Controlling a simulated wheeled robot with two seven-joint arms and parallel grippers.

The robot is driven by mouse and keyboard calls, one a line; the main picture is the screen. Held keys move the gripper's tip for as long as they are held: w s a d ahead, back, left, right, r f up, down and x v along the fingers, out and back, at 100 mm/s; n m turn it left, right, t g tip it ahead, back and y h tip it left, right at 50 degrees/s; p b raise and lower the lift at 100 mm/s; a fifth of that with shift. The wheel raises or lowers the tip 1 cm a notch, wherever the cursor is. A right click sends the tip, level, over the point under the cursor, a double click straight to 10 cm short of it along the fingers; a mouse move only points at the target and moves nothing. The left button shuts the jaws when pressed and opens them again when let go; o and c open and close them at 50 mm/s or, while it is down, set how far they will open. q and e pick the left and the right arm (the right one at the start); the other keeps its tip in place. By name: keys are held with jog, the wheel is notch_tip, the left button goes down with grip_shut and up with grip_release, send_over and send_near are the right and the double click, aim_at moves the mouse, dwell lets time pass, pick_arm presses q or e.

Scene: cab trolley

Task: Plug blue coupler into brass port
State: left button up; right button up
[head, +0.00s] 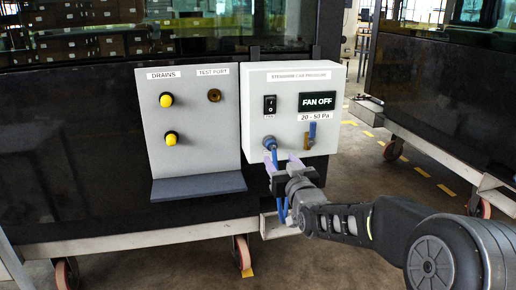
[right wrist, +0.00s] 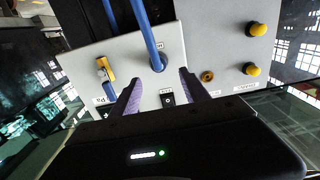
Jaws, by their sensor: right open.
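The blue coupler (head: 269,143) sits on the lower left front of the white control box, with a blue hose (head: 280,205) hanging from it. It also shows in the right wrist view (right wrist: 158,63). The brass port (head: 214,95) is a round fitting under the TEST PORT label on the grey panel to the left; it also shows in the right wrist view (right wrist: 207,76) and looks empty. My right gripper (head: 281,162) is open just below and in front of the coupler in the head view. In the right wrist view its fingers (right wrist: 161,77) lie either side of the coupler, apart from it. My left gripper is out of view.
The white control box (head: 285,85) carries a black switch (head: 270,104), a FAN OFF display (head: 317,101) and a brass valve with a blue lever (head: 310,137). Two yellow-capped drains (head: 167,100) (head: 171,139) flank the port's left. A grey shelf (head: 198,187) juts out below.

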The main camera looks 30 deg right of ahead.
aim_at(274, 150)
jog(key=shift+d, duration=0.15)
jog(key=b+x, duration=0.1)
jog(key=x, duration=0.6)
jog(key=shift+w+f+b, duration=0.1)
jog(key=shift+w+b, duration=0.05)
jog(key=shift+b, duration=0.15)
jog(key=shift+x, duration=0.8)
jog(key=shift+d+b, duration=0.1)
jog(key=shift+b, duration=0.55)
dwell(0.6)
jog(key=shift+c, duration=0.4)
grip_shut()
dwell(0.7)
